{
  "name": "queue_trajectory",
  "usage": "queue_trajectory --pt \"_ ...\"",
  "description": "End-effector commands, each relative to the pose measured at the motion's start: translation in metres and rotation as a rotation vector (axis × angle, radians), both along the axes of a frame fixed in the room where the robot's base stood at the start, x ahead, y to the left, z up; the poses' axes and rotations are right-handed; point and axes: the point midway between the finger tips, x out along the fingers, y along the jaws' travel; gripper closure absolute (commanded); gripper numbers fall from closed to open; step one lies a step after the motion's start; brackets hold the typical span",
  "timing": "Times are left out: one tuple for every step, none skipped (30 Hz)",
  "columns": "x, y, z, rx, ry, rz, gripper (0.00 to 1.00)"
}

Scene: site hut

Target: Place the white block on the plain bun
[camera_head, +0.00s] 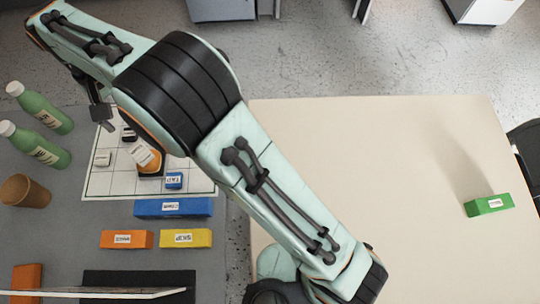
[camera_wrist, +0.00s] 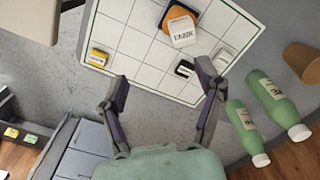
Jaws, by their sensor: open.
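A white block with printed lettering (camera_head: 143,154) sits tilted against or on an orange and black piece (camera_head: 152,172) on the white gridded board (camera_head: 95,188). In the wrist view the lettered white block (camera_wrist: 182,36) overlaps the orange piece (camera_wrist: 178,13); I cannot tell if it rests on it. A smaller white block (camera_head: 103,158) stands on the board's left, also in the wrist view (camera_wrist: 222,59). I cannot tell which piece is the plain bun. My gripper (camera_wrist: 162,80) is open and empty above the board's edge; only part shows in the head view.
A black block (camera_wrist: 185,68) and a yellow block (camera_wrist: 98,56) are on the board. Blue (camera_head: 172,207), orange (camera_head: 127,239) and yellow (camera_head: 185,238) blocks lie in front. My arm hides the board's right part.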

Motion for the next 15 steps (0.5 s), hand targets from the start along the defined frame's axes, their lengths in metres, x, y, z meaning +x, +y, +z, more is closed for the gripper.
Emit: queue_trajectory --pt "0.009 -0.032 0.017 0.005 -0.002 -0.05 0.31" --pt "0.013 -0.054 0.026 0.006 -0.002 -0.081 0.31" --pt "0.014 -0.088 0.038 0.007 0.0 -0.126 0.31" --pt "0.012 -0.115 0.047 0.009 0.002 -0.162 0.31" --pt "0.008 -0.142 0.054 0.012 0.003 -0.201 0.31" --pt "-0.002 -0.177 0.062 0.015 0.005 -0.252 0.31" --pt "-0.011 -0.202 0.066 0.018 0.007 -0.29 0.31" --pt "-0.023 -0.225 0.068 0.021 0.009 -0.327 0.31" --pt "-0.041 -0.252 0.069 0.024 0.012 -0.376 0.31" --pt "-0.056 -0.269 0.068 0.028 0.013 -0.409 0.31" --pt "-0.07 -0.284 0.066 0.032 0.015 -0.442 0.31" --pt "-0.089 -0.3 0.062 0.036 0.018 -0.482 0.31" --pt "-0.103 -0.31 0.058 0.04 0.019 -0.509 0.31" --pt "-0.115 -0.318 0.054 0.044 0.02 -0.533 0.31" --pt "-0.129 -0.325 0.049 0.047 0.022 -0.56 0.31"
